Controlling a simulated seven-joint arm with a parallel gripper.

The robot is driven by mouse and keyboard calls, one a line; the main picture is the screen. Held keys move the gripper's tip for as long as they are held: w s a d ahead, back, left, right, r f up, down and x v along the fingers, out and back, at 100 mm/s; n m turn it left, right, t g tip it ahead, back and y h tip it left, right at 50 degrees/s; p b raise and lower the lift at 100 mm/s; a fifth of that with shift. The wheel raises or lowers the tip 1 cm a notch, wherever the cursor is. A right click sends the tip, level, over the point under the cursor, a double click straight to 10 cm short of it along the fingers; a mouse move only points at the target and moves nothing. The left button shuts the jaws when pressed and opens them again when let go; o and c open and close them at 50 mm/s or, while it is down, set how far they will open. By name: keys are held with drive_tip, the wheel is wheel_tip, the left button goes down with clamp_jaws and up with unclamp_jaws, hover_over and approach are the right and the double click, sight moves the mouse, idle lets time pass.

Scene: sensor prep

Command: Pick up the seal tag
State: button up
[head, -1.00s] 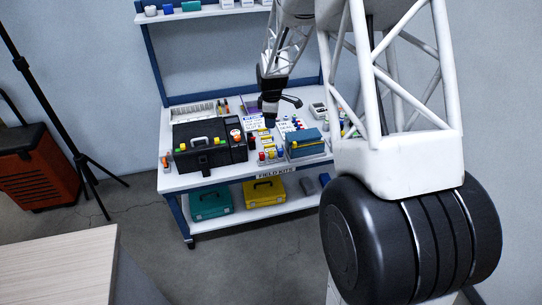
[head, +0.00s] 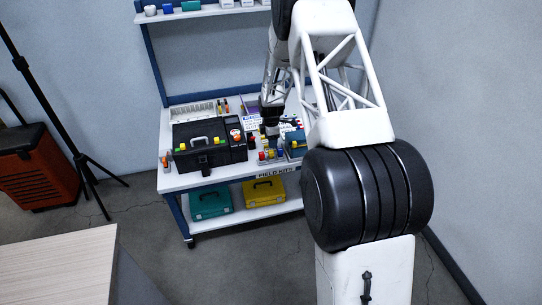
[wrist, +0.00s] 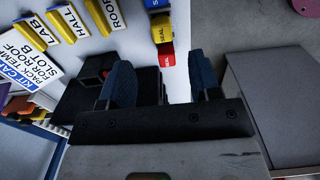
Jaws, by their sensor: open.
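Three seal tags stand in a row at the top middle of the wrist view: a red one (wrist: 167,58), a yellow one (wrist: 161,28) marked SEAL, and a blue one (wrist: 156,4) cut by the frame edge. My gripper (wrist: 160,78) is open and empty, its two blue-padded fingers apart. In the picture the red tag lies just above the gap between the fingertips, with no visible contact. In the head view my gripper (head: 270,131) is over the bench, just behind the small coloured tags (head: 271,154) at its front edge.
A black case (head: 208,148) stands left of my gripper. Yellow LAB, HALL and ROOF tags (wrist: 68,22) and a kit card (wrist: 22,55) lie left in the wrist view. A blue box (head: 296,149) is to the right.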

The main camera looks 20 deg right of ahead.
sight(271, 151)
drive_tip(key=shift+f, duration=1.25)
drive_tip(key=shift+f, duration=0.15)
drive_tip(key=shift+s+f, duration=0.1)
drive_tip(key=shift+f, duration=2.35)
drive_tip(key=c, duration=1)
drive_tip(key=shift+o, duration=0.2)
drive_tip(key=shift+r, duration=0.1)
